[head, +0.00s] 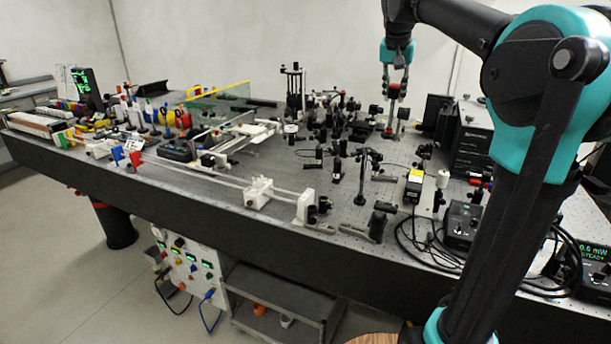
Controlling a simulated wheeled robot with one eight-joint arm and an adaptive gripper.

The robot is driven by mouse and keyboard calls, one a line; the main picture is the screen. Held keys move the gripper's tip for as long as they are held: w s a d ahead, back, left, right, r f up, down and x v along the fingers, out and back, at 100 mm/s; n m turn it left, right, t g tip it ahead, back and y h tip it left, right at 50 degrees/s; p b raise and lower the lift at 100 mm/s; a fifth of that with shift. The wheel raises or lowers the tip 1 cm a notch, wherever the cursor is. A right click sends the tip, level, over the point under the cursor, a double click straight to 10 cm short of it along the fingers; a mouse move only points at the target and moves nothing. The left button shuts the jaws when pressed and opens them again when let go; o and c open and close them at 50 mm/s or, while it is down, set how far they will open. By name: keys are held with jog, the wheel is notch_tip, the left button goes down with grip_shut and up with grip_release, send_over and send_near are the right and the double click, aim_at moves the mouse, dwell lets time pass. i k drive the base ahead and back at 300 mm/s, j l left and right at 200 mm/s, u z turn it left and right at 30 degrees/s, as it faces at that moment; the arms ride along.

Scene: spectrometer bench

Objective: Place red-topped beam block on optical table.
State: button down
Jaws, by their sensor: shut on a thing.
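My gripper (396,82) hangs pointing down over the back right part of the optical table (200,186). It is shut on the red-topped beam block (392,106). The block looks upright. It is small in the picture, and I cannot tell whether its base touches the table. Other posts and mounts stand close beside it.
Many optical mounts (338,150) crowd the table's middle. A white rail assembly (258,192) lies along the front. Dark instrument boxes (472,138) stand right of the gripper. A power meter (462,224) and loose black cables lie at the front right. Bare perforated surface shows between mounts.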

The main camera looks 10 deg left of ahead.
aim_at(303, 188)
jog(key=j, duration=1.35)
